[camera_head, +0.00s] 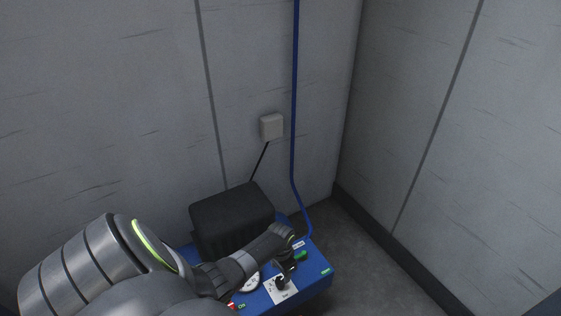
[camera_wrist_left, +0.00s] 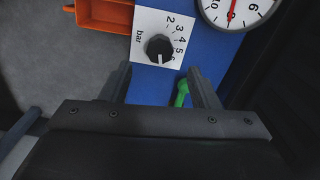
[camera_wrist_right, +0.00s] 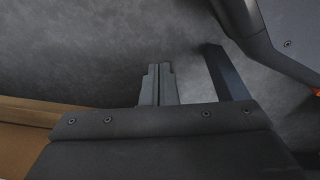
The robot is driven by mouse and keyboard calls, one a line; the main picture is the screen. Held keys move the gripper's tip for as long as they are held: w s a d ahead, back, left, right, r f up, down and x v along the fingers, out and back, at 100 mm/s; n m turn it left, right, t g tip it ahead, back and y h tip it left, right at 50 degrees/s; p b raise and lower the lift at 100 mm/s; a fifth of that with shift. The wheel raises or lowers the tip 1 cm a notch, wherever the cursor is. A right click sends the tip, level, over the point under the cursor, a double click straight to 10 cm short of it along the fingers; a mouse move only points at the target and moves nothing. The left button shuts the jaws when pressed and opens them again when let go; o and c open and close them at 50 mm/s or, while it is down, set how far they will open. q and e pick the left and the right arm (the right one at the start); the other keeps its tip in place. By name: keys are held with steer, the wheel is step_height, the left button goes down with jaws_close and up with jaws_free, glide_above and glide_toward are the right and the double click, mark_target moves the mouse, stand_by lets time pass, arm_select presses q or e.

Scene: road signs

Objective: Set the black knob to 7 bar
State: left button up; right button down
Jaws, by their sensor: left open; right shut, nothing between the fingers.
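The black knob (camera_wrist_left: 158,48) sits on a white dial plate (camera_wrist_left: 146,22) marked "bar", with the numbers 2 to 6 visible. A small pale mark shows on the knob's lower side; I cannot read its exact setting. In the head view the knob (camera_head: 281,283) is on the blue machine (camera_head: 316,287). My left gripper (camera_wrist_left: 158,72) is open, its fingertips on either side just below the knob in the wrist view, with nothing held. It also shows in the head view (camera_head: 290,262). My right gripper (camera_wrist_right: 158,68) is shut and empty over grey floor.
A round gauge with a red needle (camera_wrist_left: 232,14) is beside the dial plate. A green handle (camera_wrist_left: 182,92) lies close to one left finger. An orange part (camera_wrist_left: 105,16) is at the machine's edge. A black box (camera_head: 232,215) stands behind; a blue pipe (camera_head: 294,110) runs up the wall.

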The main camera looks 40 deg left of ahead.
arm_select(q)
step_height(320, 180, up, 5)
steer(key=p, duration=0.2)
step_height(320, 180, up, 6)
steer(key=p, duration=0.2)
glide_above(280, 280)
steer(key=shift+w+f, duration=0.1)
steer(key=shift+f, duration=0.05)
arm_select(e)
steer(key=shift+s+d+f, duration=0.2)
steer(key=shift+s+f, duration=0.1)
steer(key=shift+s, duration=0.5)
steer(key=shift+s+d+f, duration=0.2)
steer(key=shift+s+f, duration=0.15)
steer(key=shift+s, duration=0.5)
steer(key=shift+s+d+f, duration=0.2)
steer(key=shift+s+f, duration=0.1)
steer(key=shift+s, duration=0.5)
